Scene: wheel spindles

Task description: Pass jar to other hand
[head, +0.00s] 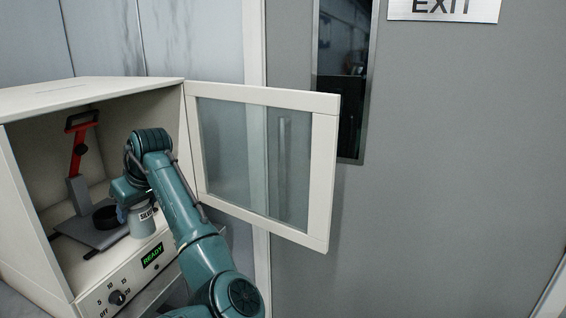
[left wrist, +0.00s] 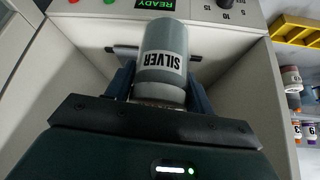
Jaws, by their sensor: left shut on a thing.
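A grey jar with a white label reading SILVER (head: 142,222) is in the head view, at the front opening of the white cabinet. It fills the middle of the left wrist view (left wrist: 163,62). My left gripper (head: 128,204) is shut on the jar; its dark fingers stand on both sides of the jar in the left wrist view (left wrist: 160,88). My right gripper does not show in either view.
The white cabinet (head: 52,272) has its glazed door (head: 320,165) swung open to the right. Inside are a stand with a red handle (head: 78,155), a grey base plate (head: 85,232) and a black ring (head: 106,217). A yellow rack (left wrist: 297,30) and small jars show in the left wrist view.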

